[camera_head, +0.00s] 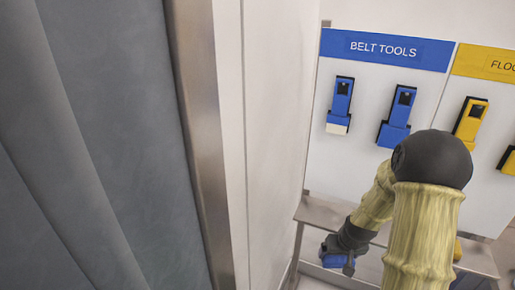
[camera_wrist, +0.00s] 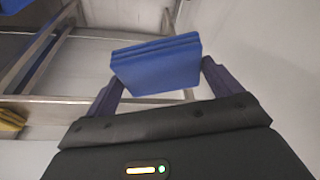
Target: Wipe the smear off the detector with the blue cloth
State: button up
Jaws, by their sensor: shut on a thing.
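The folded blue cloth (camera_wrist: 158,68) is held between the two fingers of my gripper (camera_wrist: 160,84) in the wrist view. In the head view the cloth (camera_head: 338,262) shows small and low, beside the end of my gripper (camera_head: 348,254), near the left end of a metal shelf. My gripper is shut on the cloth. It is held clear of the shelf in the wrist view, as far as I can tell. I cannot make out the detector or a smear in either view.
A wall board marked "BELT TOOLS" (camera_head: 384,49) carries blue tools (camera_head: 341,100); one has a pale end. Yellow tools (camera_head: 470,119) hang to the right. A metal shelf (camera_head: 475,258) stands below. A grey panel (camera_head: 90,140) and white wall (camera_head: 270,130) fill the left.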

jog(key=s+a+f, duration=0.1)
jog(key=a+f, duration=0.1)
jog(key=f, duration=0.7)
jog(key=s+a+f, duration=0.2)
jog(key=a+f, duration=0.1)
jog(key=f, duration=0.6)
jog(key=s+a+f, duration=0.1)
jog(key=a+f, duration=0.2)
jog(key=f, duration=0.6)
jog(key=shift+s+a, duration=0.15)
jog(key=shift+s, duration=0.1)
jog(key=shift+f, duration=0.1)
